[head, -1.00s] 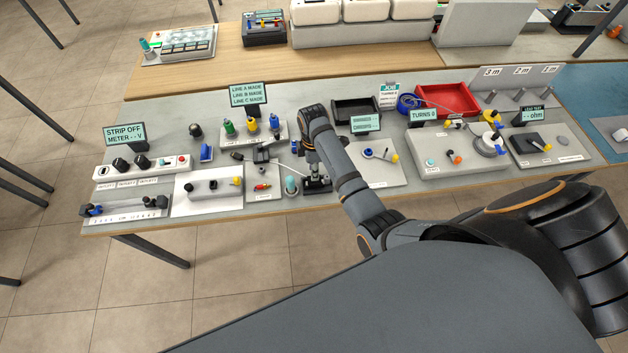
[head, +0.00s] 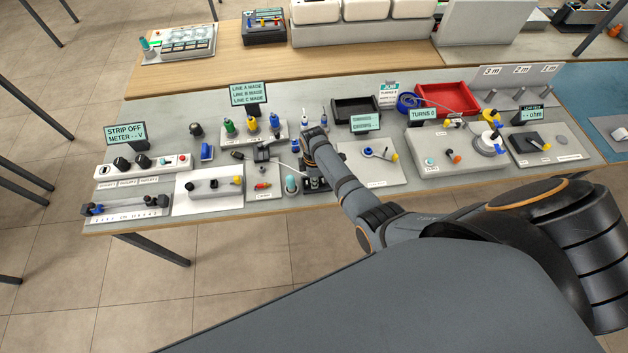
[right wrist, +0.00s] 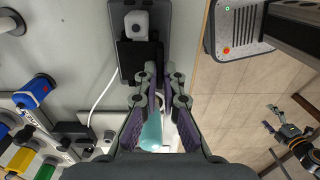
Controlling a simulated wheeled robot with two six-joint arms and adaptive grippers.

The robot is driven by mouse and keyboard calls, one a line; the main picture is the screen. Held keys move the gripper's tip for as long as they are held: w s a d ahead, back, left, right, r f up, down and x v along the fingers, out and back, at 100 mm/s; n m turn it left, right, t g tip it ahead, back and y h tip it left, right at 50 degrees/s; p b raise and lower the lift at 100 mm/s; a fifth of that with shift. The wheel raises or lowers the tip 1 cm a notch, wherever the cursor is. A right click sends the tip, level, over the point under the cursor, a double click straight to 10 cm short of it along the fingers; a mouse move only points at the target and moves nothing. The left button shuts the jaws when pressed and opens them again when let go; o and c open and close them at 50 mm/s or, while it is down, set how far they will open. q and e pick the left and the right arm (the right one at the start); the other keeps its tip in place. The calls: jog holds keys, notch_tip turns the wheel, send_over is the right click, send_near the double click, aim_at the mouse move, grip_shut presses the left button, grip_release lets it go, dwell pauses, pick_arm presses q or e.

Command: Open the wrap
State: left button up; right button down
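My right gripper (head: 314,183) is low over the black fixture (head: 322,190) at the table's front edge, pointing down. In the right wrist view, its fingertips (right wrist: 160,75) are close together at the near end of the black fixture (right wrist: 132,60), which carries a pale grey block (right wrist: 137,24). A narrow gap shows between the tips; I cannot tell whether they pinch anything. A teal-topped post (right wrist: 152,132) appears below and between the fingers; it also stands left of the gripper in the head view (head: 291,184). I cannot pick out a part that is surely the wrap.
A thin white cable (right wrist: 100,100) curves beside the fixture. To its left stand a rack of coloured connectors (head: 252,127) and a small board (head: 264,186). A grey panel (head: 375,165) is on the right. Black (head: 356,110) and red (head: 447,99) trays lie behind.

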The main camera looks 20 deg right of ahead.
dwell(0.3)
jog(key=shift+w+r+g+b, duration=0.1)
jog(key=shift+w+g+b, duration=0.25)
jog(key=shift+g+b, duration=0.45)
jog(key=g+b, duration=0.1)
jog(key=b, duration=0.3)
jog(key=w+g+y+b, duration=0.1)
jog(key=g+b, duration=0.1)
jog(key=b, duration=0.3)
jog(key=w+r+g+b, duration=0.1)
jog(key=b, duration=0.4)
jog(key=shift+d+g+y, duration=0.3)
jog(key=shift+d, duration=0.05)
jog(key=shift+w+r+b, duration=0.1)
jog(key=shift+r+b, duration=0.05)
jog(key=shift+b, duration=0.55)
jog(key=shift+r+g, duration=0.2)
jog(key=shift+g, duration=0.2)
jog(key=c, duration=1.5)
grip_release()
